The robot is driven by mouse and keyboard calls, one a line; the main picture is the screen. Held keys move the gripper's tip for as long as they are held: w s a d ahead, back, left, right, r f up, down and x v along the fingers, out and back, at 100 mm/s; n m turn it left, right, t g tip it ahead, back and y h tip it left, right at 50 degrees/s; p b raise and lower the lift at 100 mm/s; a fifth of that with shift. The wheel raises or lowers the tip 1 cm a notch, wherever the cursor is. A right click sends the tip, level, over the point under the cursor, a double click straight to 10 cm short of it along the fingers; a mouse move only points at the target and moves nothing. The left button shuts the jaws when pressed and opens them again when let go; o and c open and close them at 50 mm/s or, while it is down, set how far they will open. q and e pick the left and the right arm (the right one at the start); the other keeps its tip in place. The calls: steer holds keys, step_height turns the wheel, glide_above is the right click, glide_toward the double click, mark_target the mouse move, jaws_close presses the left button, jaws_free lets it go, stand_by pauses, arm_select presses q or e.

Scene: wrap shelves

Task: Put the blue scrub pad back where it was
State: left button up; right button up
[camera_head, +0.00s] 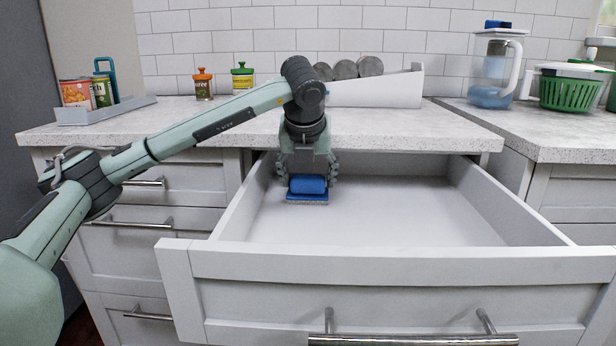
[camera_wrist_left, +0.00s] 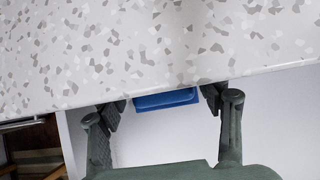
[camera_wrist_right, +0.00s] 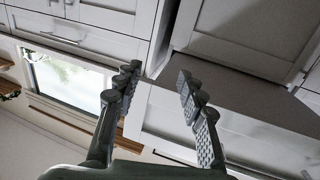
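The blue scrub pad (camera_head: 307,197), with a raised blue grip and a pale grey underside, is at the back left inside the open drawer (camera_head: 380,262). It looks flat and on or close to the drawer floor. My left gripper (camera_head: 307,180) points down over it, one finger on each side. In the left wrist view the blue pad (camera_wrist_left: 166,99) shows between the spread fingers (camera_wrist_left: 165,100), with a small gap at least on the left; the counter edge hides part of it. My right gripper (camera_wrist_right: 158,72) is open and empty, away from the drawer.
The counter (camera_head: 400,125) overhangs the drawer's back, close to my left gripper. On it stand a grey tray (camera_head: 108,110) with cans, two spice jars, a white slanted holder (camera_head: 375,92) with cans, a water pitcher (camera_head: 492,70) and a green basket (camera_head: 570,92). The drawer's middle and right are empty.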

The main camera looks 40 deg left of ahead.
arm_select(q)
steer(key=shift+o, duration=0.9)
steer(key=shift+r, duration=0.1)
steer(key=shift+s+d+r, duration=0.15)
steer(key=shift+r, duration=0.15)
steer(key=p+v, duration=0.1)
steer(key=v, duration=1)
steer(key=shift+p, duration=0.3)
arm_select(e)
steer(key=s+d+f+g+h, duration=0.1)
steer(key=d+f+g+h, duration=0.1)
steer(key=f, duration=0.5)
steer(key=shift+d+f+g, duration=0.15)
steer(key=shift+d+g, duration=0.65)
steer(key=shift+d, duration=0.3)
arm_select(q)
steer(key=shift+s, duration=0.1)
